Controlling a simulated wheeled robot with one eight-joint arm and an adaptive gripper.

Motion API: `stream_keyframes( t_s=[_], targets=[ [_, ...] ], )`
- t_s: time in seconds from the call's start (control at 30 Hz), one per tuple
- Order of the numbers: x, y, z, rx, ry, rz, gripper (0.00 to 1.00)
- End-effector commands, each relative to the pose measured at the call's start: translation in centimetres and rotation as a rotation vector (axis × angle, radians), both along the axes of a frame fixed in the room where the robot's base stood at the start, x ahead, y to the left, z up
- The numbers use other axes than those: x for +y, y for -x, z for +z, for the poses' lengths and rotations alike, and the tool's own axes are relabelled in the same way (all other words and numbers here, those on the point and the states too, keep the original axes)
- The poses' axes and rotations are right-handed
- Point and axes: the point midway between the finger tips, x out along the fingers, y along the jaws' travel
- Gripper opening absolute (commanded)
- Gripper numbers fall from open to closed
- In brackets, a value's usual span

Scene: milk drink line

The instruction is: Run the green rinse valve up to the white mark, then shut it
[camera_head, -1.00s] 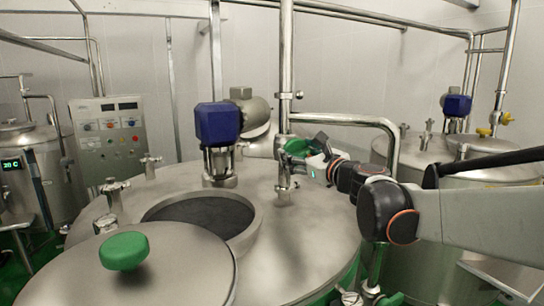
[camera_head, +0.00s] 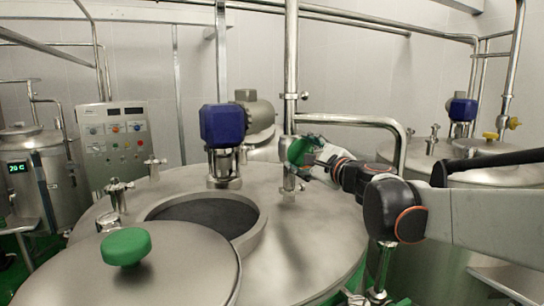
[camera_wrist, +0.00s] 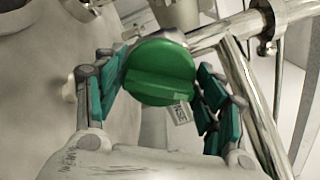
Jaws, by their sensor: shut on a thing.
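The green rinse valve knob (camera_head: 299,150) is on the steel pipework above the tank's far right side. In the wrist view the round green knob (camera_wrist: 160,72) fills the middle, with a raised grip bar across its face and a small printed tag (camera_wrist: 180,113) just below it. My gripper (camera_wrist: 162,95) has its teal fingers on both sides of the knob and is shut on it. In the head view my gripper (camera_head: 312,160) reaches the valve from the right. The open tank mouth (camera_head: 256,222) shows a dark interior. I cannot make out a white mark or any water level.
The tank lid (camera_head: 190,270) with a green knob (camera_head: 126,247) is in the front left. A blue motor housing (camera_head: 223,125) stands behind the opening. A control panel (camera_head: 115,140) is at the left. Steel pipes (camera_head: 291,60) rise close to my gripper.

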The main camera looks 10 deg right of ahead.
Motion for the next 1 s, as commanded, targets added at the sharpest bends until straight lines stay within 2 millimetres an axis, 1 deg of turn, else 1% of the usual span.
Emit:
stream_keyframes(
  t_s=[0.57,0.6,0.63,1.0],
  targets=[
    [0.03,-0.02,0.06,-0.009,0.026,0.001,0.41],
    [0.03,-0.02,0.06,-0.009,0.026,0.001,0.73],
    [0.03,-0.02,0.05,-0.009,0.026,0.001,0.77],
    [0.01,0.0,0.14,-0.009,0.027,0.0,0.77]
  ],
)
